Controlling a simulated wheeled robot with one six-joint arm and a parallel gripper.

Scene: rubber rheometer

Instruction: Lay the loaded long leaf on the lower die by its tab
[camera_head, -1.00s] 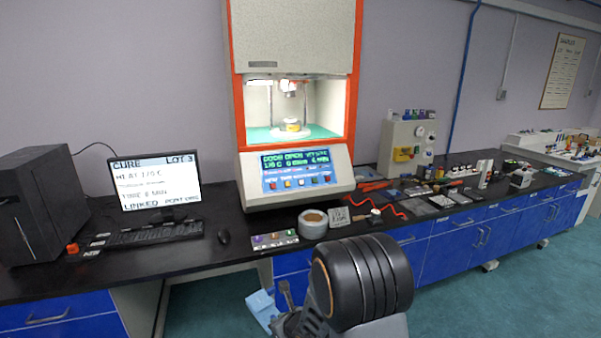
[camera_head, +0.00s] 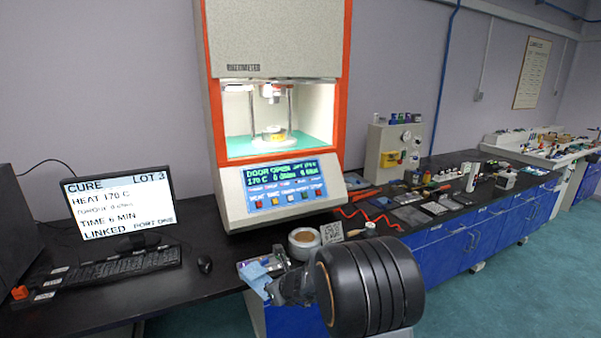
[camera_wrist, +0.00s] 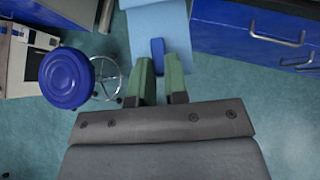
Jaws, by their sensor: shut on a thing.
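My gripper (camera_wrist: 160,70) has green fingers shut on the dark blue tab (camera_wrist: 157,47) of a light blue leaf. The leaf (camera_wrist: 158,20) extends beyond the fingertips in the wrist view, over the floor and beside the blue drawers. In the head view the leaf (camera_head: 254,272) shows at the left of my arm, in front of the bench edge. I cannot make out any load on it. The lower die (camera_head: 273,136) stands in the lit, open chamber of the orange-framed rheometer, above and well away from my gripper. Its top is too small to read clearly.
The rheometer's panel (camera_head: 285,187) reads door open. A round pot (camera_head: 304,240) and a small tray sit on the bench before it. A monitor (camera_head: 122,203) and keyboard stand left. A blue stool (camera_wrist: 66,78) is on the floor. Tools crowd the bench at right.

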